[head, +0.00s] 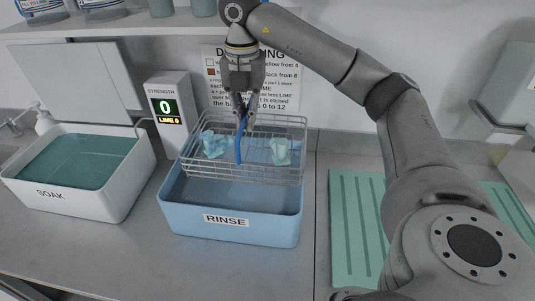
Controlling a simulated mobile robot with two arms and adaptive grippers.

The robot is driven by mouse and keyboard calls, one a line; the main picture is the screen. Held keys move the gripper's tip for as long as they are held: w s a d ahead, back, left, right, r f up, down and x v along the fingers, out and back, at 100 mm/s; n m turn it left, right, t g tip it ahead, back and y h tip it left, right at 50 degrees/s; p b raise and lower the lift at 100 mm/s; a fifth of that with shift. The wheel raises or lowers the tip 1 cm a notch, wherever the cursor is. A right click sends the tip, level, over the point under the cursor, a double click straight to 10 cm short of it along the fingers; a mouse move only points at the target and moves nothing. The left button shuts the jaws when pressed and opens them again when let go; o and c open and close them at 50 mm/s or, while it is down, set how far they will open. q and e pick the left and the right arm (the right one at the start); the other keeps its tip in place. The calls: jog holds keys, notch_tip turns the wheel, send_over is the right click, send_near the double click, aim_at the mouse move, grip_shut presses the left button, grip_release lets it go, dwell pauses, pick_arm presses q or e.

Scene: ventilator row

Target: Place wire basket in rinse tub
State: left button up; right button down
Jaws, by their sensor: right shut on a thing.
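The wire basket (263,172) is a silver mesh tray with a blue upright handle and pale teal pieces inside. My right gripper (243,108) is shut on the basket's blue handle from above. The basket hangs over the rear part of the blue rinse tub (200,226), which carries a RINSE label. The basket covers the tub's back rim in this view, so I cannot tell how far its base is above or inside the tub. My left gripper is not in view.
A white SOAK tub (103,203) with teal liquid stands at the left, its lid (87,77) behind it. A LIME strength meter (168,113) stands between the tubs. A green ribbed mat (345,225) lies at the right. A shelf (120,25) runs above.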

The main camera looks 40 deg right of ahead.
aim_at(248, 153)
jog(key=shift+s+f, duration=0.15)
jog(key=shift+f, duration=0.7)
jog(key=f, duration=0.2)
jog(key=f+p, duration=0.1)
jog(key=f, duration=0.4)
jog(key=shift+w+a+f, duration=0.25)
jog(key=shift+w+f, duration=0.15)
notch_tip(248, 153, down, 4)
jog(key=shift+s+d+f+p, duration=0.1)
jog(key=shift+s+d+p, duration=0.05)
jog(key=shift+p, duration=0.45)
jog(key=shift+f, duration=0.25)
pick_arm(q)
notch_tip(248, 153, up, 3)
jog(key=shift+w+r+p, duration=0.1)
jog(key=shift+p, duration=0.45)
pick_arm(e)
notch_tip(248, 153, down, 4)
jog(key=shift+r, duration=0.1)
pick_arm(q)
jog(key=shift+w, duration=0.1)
